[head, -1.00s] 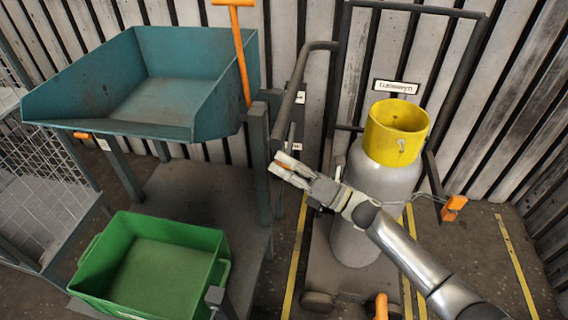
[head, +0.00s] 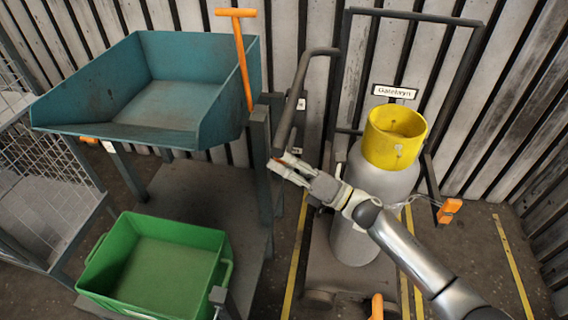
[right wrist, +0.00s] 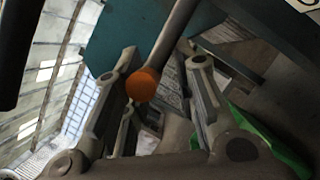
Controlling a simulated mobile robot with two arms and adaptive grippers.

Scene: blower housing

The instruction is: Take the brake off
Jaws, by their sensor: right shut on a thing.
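My right gripper (head: 285,166) reaches in from the right, in front of the grey bent handle bar (head: 300,95) beside the gas cylinder. In the right wrist view, a round orange knob (right wrist: 143,84) on a grey rod (right wrist: 174,40) sits between the fingers of the right gripper (right wrist: 160,95). The gripper is shut on this knob. In the head view the knob is mostly hidden by the fingers. I cannot tell for sure from the frames whether this is the brake lever. My left gripper is out of view.
A teal tray (head: 62,108) stands at left, with an orange T-handle (head: 240,50) by its right edge. A green bin (head: 215,245) sits below. The grey cylinder (head: 365,185) with yellow collar (head: 385,148) stands close under my right arm. An orange box (head: 449,211) hangs on a cable.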

